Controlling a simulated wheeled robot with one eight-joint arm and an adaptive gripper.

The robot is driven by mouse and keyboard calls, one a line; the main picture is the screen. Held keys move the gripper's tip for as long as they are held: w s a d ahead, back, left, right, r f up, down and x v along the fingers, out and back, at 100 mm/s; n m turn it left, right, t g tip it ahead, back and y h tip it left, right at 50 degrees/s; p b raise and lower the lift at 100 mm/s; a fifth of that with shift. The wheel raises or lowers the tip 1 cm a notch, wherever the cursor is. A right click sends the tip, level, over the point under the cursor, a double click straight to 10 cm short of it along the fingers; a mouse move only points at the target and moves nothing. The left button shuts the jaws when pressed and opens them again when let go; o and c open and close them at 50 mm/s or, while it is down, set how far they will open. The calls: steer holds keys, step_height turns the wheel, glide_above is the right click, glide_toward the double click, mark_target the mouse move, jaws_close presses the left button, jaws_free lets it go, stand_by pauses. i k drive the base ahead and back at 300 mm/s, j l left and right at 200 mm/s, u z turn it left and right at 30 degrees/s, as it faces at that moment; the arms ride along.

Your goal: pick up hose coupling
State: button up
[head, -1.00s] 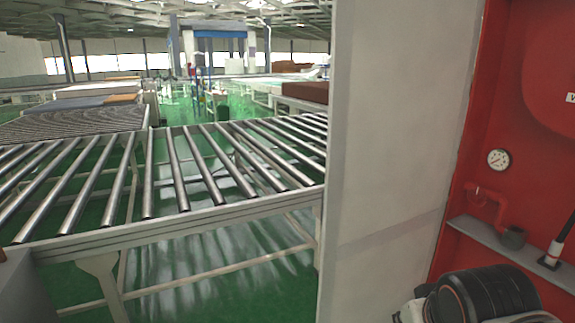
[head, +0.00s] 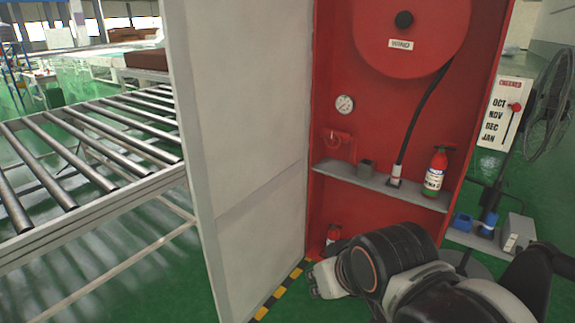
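A small dark grey, cup-like piece (head: 366,167) stands on the grey shelf in the red cabinet. It may be the hose coupling, but it is too small to be sure. To its right, a black hose ends in a pale fitting (head: 396,174) on the same shelf. My folded arm fills the bottom right, in front of and below the shelf.
The red cabinet (head: 322,190) holds a gauge (head: 344,104), a hose reel (head: 430,30) and an extinguisher (head: 436,172). Its pale door panel (head: 245,130) stands at the left, beside a roller conveyor (head: 95,140). A fan (head: 550,100) and a small bench stand at the right.

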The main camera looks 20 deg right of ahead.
mark_target(394, 178)
steer(key=i+j+z, duration=0.15)
steer(key=j+z, duration=0.2)
steer(key=z, duration=0.15)
steer(key=i+j+z, duration=0.1)
steer(key=j+z, duration=0.95)
steer(key=j, duration=0.55)
steer(key=k+j+z, duration=0.1)
steer(key=j, duration=1.25)
steer(key=k+j+z, duration=0.15)
steer(key=j, duration=0.5)
steer(key=l, duration=0.5)
steer(key=i+l, duration=0.3)
steer(key=l, duration=0.15)
steer(key=i+l, duration=0.3)
steer(key=l, duration=0.2)
steer(key=i+l, duration=0.25)
steer(key=l, duration=0.2)
steer(key=i+l, duration=0.2)
steer(key=i, duration=0.3)
